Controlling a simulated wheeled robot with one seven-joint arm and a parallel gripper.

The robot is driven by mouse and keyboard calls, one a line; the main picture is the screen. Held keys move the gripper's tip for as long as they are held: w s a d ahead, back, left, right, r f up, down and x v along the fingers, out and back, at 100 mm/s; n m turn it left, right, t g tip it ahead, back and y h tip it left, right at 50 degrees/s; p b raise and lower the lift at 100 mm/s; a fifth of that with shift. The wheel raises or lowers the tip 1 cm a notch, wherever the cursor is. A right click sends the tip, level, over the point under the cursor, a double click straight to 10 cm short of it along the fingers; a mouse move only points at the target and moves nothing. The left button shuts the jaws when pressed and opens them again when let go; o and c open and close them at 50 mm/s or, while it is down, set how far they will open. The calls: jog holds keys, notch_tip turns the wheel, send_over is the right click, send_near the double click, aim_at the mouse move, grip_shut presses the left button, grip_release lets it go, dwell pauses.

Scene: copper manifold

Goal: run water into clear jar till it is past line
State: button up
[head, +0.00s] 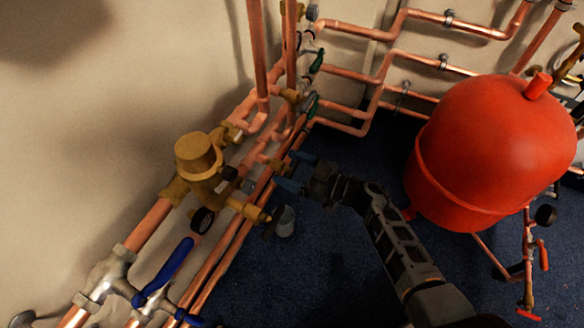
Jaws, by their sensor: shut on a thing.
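I cannot tell whether water is running from the tap.
A brass valve body (199,158) and a blue lever (164,272) sit on the pipes to the left. Copper pipes (352,75) run along the wall. A large red tank (487,150) stands to the right of my arm. Dark blue floor (335,262) is clear between them.

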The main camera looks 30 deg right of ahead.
jog(key=c, duration=0.3)
jog(key=shift+r+n+p, duration=0.1)
jog(key=shift+n+p, duration=0.2)
jog(key=shift+n, duration=1)
jog(key=shift+s, duration=0.1)
jog(key=o, duration=0.9)
jog(key=shift+o, duration=0.2)
jog(key=p+v, duration=0.2)
jog(key=v, duration=0.5)
jog(key=shift+s+d+p, duration=0.2)
jog(key=shift+s+p, duration=0.1)
jog(key=shift+p, duration=0.05)
